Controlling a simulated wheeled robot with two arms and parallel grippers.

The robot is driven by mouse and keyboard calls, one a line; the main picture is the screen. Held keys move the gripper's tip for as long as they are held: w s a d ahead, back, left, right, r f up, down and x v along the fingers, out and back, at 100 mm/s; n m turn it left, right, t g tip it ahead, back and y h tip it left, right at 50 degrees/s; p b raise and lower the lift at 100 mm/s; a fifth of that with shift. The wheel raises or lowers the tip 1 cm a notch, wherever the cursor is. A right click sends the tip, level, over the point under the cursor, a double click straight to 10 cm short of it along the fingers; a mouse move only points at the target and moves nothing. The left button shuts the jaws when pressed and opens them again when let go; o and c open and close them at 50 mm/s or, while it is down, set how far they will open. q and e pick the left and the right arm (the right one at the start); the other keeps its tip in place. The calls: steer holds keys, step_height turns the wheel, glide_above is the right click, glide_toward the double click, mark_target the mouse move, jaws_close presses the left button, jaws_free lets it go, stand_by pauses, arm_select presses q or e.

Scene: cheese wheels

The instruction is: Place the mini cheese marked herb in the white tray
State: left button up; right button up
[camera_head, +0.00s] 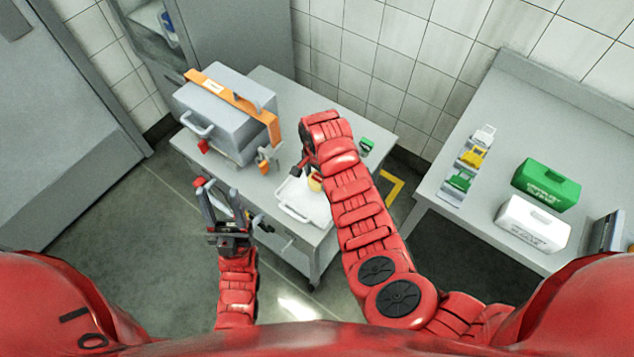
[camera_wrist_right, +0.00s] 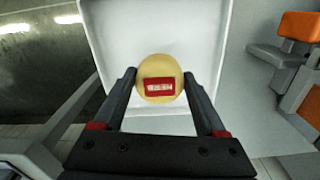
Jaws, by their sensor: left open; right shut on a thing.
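A round yellow mini cheese (camera_wrist_right: 160,67) with a red label sits between the fingers of my right gripper (camera_wrist_right: 159,82). The label's word is too blurred to read. In the head view the cheese (camera_head: 314,183) shows partly behind my right arm. The white tray (camera_head: 308,204) lies on the grey cart under it, and in the wrist view the tray's walls (camera_wrist_right: 97,35) surround the cheese. I cannot tell whether the cheese touches the tray floor. My left gripper (camera_head: 222,190) is open and empty, in front of the cart's left part.
A grey box (camera_head: 215,105) with an orange strap stands on the cart's left. A small green item (camera_head: 367,146) lies at the cart's right edge. A side table (camera_head: 485,210) holds a green case (camera_head: 545,185), a white case (camera_head: 532,223) and small coloured items.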

mark_target(317, 184)
steer(key=shift+s+f+p, duration=0.1)
steer(key=shift+f+p, duration=0.25)
steer(key=shift+f, duration=1.35)
steer(key=shift+f, duration=0.1)
